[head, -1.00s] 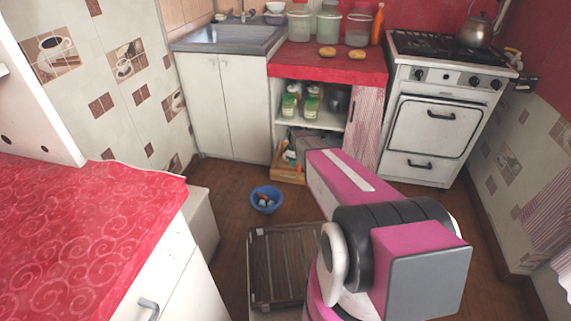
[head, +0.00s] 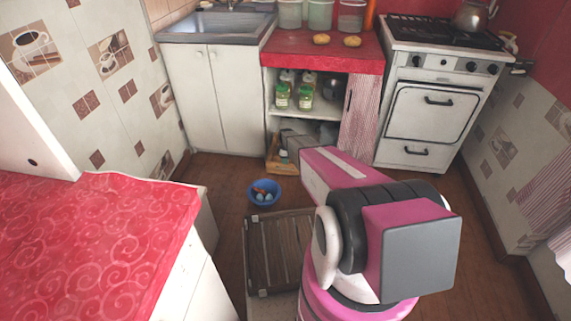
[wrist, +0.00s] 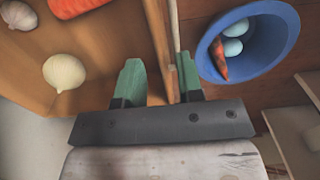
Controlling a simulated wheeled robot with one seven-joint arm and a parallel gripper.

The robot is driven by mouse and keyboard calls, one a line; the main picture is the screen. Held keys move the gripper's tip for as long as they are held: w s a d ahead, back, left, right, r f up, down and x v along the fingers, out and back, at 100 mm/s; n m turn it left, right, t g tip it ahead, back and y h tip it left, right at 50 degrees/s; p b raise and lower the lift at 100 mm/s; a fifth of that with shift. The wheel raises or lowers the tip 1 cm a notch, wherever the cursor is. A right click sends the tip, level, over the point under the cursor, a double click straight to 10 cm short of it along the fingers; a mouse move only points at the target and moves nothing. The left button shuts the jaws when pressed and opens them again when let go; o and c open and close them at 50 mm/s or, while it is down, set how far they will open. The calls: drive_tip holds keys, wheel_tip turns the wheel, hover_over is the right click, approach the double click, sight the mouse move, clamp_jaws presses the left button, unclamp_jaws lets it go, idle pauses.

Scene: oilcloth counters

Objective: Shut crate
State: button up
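The wooden crate (head: 273,163) sits at the bottom of the open cabinet under the red counter, its front standing out a little; my arm hides part of that area in the head view. In the wrist view the crate's inner side (wrist: 112,45) is close up, with an onion (wrist: 63,72), an orange vegetable and a paler one inside. My gripper (wrist: 160,82) has its green fingers apart, one on each side of the crate's wall. The right finger looks close to the wall; whether either finger touches it is unclear. The head view hides my fingers behind my arm.
A blue bowl (head: 251,197) stands on the floor before the crate; pale eggs and an orange item lie in it. A slatted wooden piece (head: 273,284) lies nearer. Floor left of the bowl is clear.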

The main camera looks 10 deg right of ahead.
drive_tip(key=shift+f, duration=1.55)
clamp_jaws()
drive_tip(key=w+d, duration=0.1)
drive_tip(key=w, duration=0.3)
drive_tip(key=w+d, duration=0.1)
drive_tip(key=w, duration=0.3)
drive_tip(key=w+d, duration=0.2)
drive_tip(key=w, duration=0.2)
drive_tip(key=shift+w, duration=0.15)
unclamp_jaws()
